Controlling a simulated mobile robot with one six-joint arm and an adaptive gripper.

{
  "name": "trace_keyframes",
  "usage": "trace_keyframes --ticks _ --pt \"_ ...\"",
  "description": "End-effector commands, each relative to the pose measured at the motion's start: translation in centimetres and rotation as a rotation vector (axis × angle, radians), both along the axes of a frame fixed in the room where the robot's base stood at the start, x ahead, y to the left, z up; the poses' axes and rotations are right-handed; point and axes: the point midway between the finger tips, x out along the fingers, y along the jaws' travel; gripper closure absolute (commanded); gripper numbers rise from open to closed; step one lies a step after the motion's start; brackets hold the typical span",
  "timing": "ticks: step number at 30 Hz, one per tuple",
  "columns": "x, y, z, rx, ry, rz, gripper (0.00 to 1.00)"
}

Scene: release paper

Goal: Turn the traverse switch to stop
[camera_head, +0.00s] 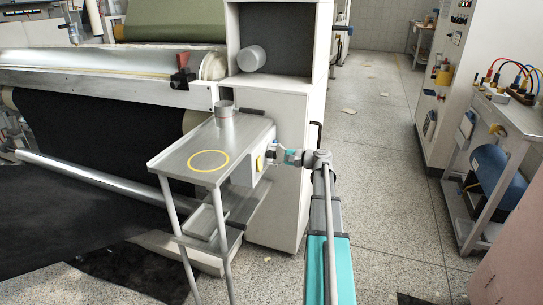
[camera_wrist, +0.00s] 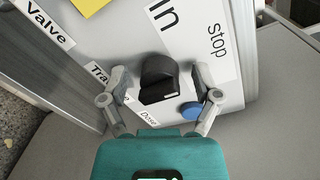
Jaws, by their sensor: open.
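The traverse switch appears to be the black knob (camera_wrist: 159,80) on a pale panel (camera_wrist: 90,40) in the wrist view. A label beginning "Tra" (camera_wrist: 100,73), partly covered by my left finger, sits left of it. Labels "In" (camera_wrist: 163,14) and "stop" (camera_wrist: 217,42) are above it and to its upper right. My gripper (camera_wrist: 160,74) is open, with one finger on each side of the knob; I cannot tell whether they touch it. In the head view my gripper (camera_head: 277,155) is close to the panel on the small metal stand; the knob cannot be made out there.
A blue button (camera_wrist: 191,110) sits beside the right finger, near a "Dose" label (camera_wrist: 149,118). A yellow patch (camera_wrist: 91,6) is above. The metal stand (camera_head: 190,150) is beside a white cabinet (camera_head: 285,130). Open floor (camera_head: 375,190) lies to the right.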

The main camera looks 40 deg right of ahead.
Motion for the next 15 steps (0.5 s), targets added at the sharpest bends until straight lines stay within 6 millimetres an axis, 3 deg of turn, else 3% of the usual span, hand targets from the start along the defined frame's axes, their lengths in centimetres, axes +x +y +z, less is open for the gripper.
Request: trace_keyframes --ticks 15 --pt "0.02 0.04 -0.02 0.062 0.042 0.0 0.19"
